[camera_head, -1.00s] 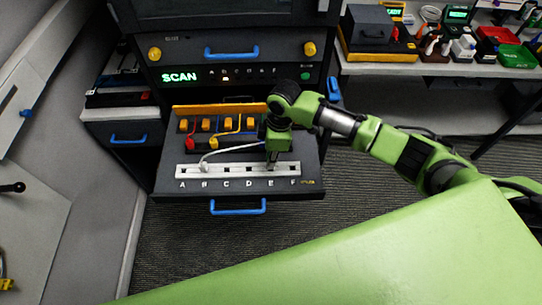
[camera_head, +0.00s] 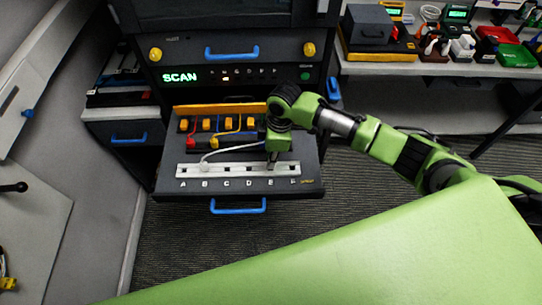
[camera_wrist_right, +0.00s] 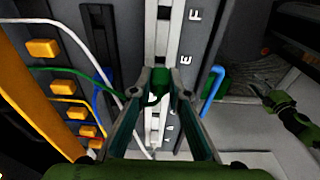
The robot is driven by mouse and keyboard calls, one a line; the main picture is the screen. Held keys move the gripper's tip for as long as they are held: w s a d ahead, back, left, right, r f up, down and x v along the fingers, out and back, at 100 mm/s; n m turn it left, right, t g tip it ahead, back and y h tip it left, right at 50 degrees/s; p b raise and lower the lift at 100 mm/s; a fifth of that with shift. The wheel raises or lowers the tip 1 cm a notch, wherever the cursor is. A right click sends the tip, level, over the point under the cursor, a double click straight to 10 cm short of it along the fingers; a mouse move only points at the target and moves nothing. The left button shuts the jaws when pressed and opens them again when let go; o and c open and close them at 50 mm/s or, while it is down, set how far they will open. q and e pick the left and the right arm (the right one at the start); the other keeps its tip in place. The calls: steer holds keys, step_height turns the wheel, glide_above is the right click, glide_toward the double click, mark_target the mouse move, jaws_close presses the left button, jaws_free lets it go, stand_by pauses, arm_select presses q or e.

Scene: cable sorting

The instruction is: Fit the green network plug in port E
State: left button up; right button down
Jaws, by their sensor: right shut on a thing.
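The pale port strip (camera_head: 230,171) with labels A to F lies along the front of the pulled-out drawer. My right gripper (camera_head: 272,164) is at the strip near label E (camera_head: 268,183). In the right wrist view, my right gripper (camera_wrist_right: 160,92) is shut on the green network plug (camera_wrist_right: 159,76), over the strip (camera_wrist_right: 163,32) beside label E (camera_wrist_right: 185,60). A green cable (camera_wrist_right: 62,72) runs in from the left. The fingers hide the plug's lower end, so I cannot tell whether it is in the port. My left gripper is not in view.
A white cable (camera_head: 228,149) runs to the strip near B. Red, yellow and blue cables lie behind, by several orange blocks (camera_head: 206,124). The cabinet front with the lit SCAN display (camera_head: 180,77) rises behind. A blue handle (camera_head: 238,208) juts from the drawer front.

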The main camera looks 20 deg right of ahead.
steer(key=shift+p, duration=0.35)
stand_by(0.6)
steer(key=shift+f, duration=1.45)
stand_by(1.6)
steer(key=c, duration=1.8)
jaws_free()
steer(key=shift+c, duration=0.2)
steer(key=o, duration=0.5)
steer(key=shift+c, duration=0.2)
steer(key=shift+r, duration=0.2)
steer(key=shift+r+p, duration=3.35)
steer(key=shift+p, duration=0.1)
